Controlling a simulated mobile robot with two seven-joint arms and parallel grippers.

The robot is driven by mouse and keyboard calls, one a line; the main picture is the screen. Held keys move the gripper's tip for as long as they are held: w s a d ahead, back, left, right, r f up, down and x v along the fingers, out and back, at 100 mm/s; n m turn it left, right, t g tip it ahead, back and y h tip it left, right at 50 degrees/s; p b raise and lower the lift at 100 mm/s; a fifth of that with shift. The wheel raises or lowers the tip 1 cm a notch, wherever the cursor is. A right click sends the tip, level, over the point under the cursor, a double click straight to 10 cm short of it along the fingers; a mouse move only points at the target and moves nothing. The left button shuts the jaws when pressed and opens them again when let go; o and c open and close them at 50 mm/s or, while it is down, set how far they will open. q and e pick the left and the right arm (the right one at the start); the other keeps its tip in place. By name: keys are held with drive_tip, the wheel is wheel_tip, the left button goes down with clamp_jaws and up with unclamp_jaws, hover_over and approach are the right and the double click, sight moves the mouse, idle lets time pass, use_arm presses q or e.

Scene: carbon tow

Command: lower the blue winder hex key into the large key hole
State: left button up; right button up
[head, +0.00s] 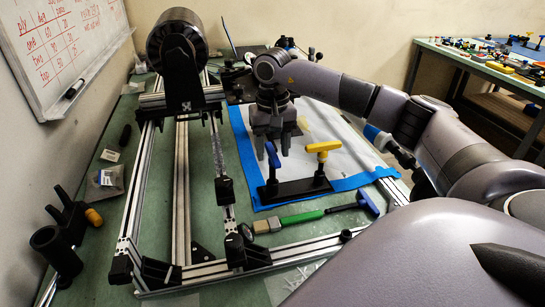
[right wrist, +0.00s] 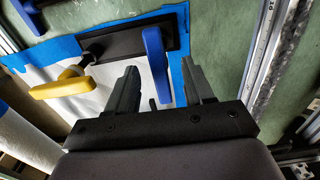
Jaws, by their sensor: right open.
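The blue winder hex key (head: 272,156) stands upright at the left end of a black block (head: 296,190) in the head view. A yellow-handled key (head: 322,147) stands at the block's right end. My right gripper (head: 273,147) points down just above the blue key, open. In the right wrist view the blue handle (right wrist: 156,62) lies between the lines of the two open fingers (right wrist: 160,88), apart from both. The yellow handle (right wrist: 62,88) is left of the fingers. I cannot make out the large key hole. My left gripper is not in view.
An aluminium frame (head: 183,190) with a dark roll (head: 177,42) stands left of the block. A green-handled tool (head: 302,217) lies in front of it. Blue tape (head: 243,150) edges a white sheet. A side table (head: 480,65) with many small parts is at the back right.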

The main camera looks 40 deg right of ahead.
wheel_tip(320, 180, up, 4)
drive_tip(key=shift+r, duration=0.1)
idle(0.7)
